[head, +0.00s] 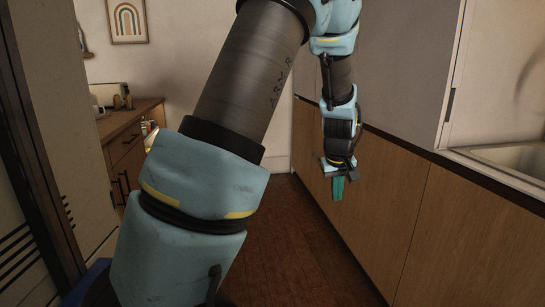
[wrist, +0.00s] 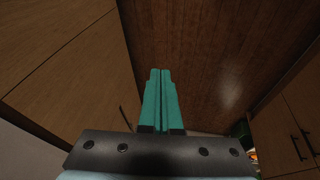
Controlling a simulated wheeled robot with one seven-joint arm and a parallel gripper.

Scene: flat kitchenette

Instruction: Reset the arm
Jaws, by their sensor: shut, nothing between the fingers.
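My gripper (head: 338,188) hangs at the far end of my arm in the head view, pointing down beside the wooden cabinet fronts on the right. Its teal fingers also show in the wrist view (wrist: 160,72), pressed together with nothing between them. My arm is stretched forward and bent downward at the wrist, and its large blue and dark links fill the middle of the head view. The gripper is above the floor and apart from it. Whether it touches the cabinet front cannot be told.
Wooden lower cabinets (head: 381,215) line the right, with a counter and sink (head: 510,158) above. A wooden drawer cabinet (head: 125,150) stands at the back left. A dark door frame (head: 40,150) is close on the left. The wooden floor (head: 290,240) between is clear.

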